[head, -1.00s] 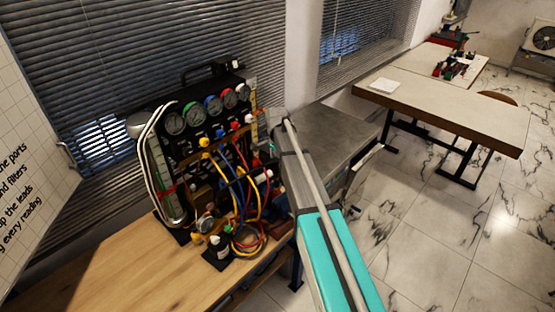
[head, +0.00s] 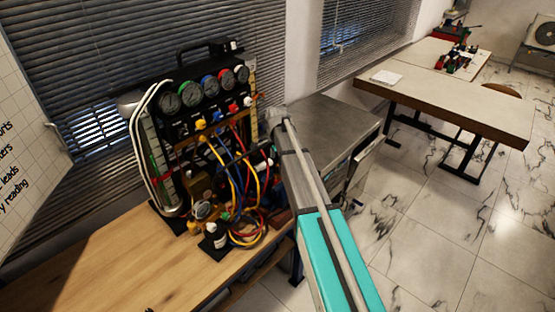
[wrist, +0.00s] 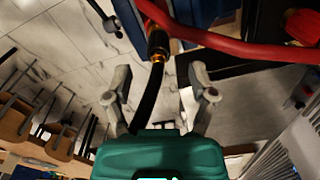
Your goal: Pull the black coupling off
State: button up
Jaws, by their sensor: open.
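In the wrist view the black coupling (wrist: 157,42) with a brass-coloured ring sits at the top centre, just beyond my fingertips. A black hose (wrist: 150,100) runs down from it between the fingers. My gripper (wrist: 160,72) is open, one finger on each side of the hose, with a visible gap on both sides. In the head view my arm reaches to the right side of the gauge rig (head: 205,90). There I cannot make out the black coupling or my fingertips among the hoses.
A red hose (wrist: 220,38) crosses close above the fingers in the wrist view. Yellow, blue and red hoses (head: 235,190) hang before the rig on the wooden bench (head: 130,260). A grey cabinet (head: 325,125) stands behind my arm. Open floor lies to the right.

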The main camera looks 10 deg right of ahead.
aim_at(277, 165)
jog(key=shift+f+b, duration=1.6)
jog(key=shift+f, duration=0.3)
grip_shut()
